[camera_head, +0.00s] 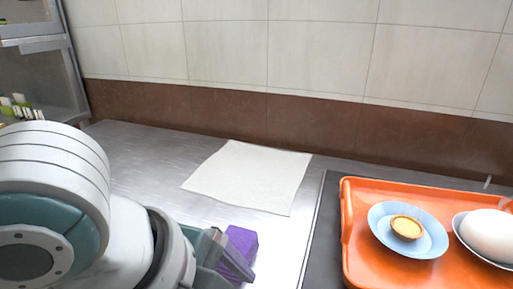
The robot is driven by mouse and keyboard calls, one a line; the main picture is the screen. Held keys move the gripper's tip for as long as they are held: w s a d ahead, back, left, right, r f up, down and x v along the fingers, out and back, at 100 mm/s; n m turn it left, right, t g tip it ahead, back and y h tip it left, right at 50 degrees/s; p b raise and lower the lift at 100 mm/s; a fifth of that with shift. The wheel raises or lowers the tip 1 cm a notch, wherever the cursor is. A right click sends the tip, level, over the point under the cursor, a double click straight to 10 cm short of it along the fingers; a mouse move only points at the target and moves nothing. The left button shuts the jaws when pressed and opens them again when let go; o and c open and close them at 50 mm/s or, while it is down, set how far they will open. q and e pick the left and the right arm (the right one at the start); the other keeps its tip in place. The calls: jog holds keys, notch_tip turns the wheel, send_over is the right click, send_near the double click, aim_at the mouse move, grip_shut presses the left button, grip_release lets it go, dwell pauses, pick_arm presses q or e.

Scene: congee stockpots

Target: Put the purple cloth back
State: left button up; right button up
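The purple cloth (243,239) shows as a small folded block at the lower middle, on or just above the steel counter. My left gripper (226,258) comes in from the left and overlaps the cloth, hiding part of it. The fingers are at the cloth, but I cannot tell whether they are closed on it. I also cannot tell whether the cloth is lifted. My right gripper is not in view.
A white sheet (250,175) lies flat on the steel counter (150,150) behind the cloth. An orange tray (347,230) at the right holds a blue plate (384,222) with a tart (407,228) and a bowl with a white rounded thing (490,233). A tiled wall closes the back.

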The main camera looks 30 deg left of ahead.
pick_arm(q)
jog(key=s+a+n+y, duration=0.1)
jog(key=s+a+n, duration=0.2)
jog(key=s+n, duration=0.4)
jog(key=n, duration=0.6)
jog(key=shift+s+a+n+g, duration=0.2)
jog(key=shift+a+n+g, duration=0.2)
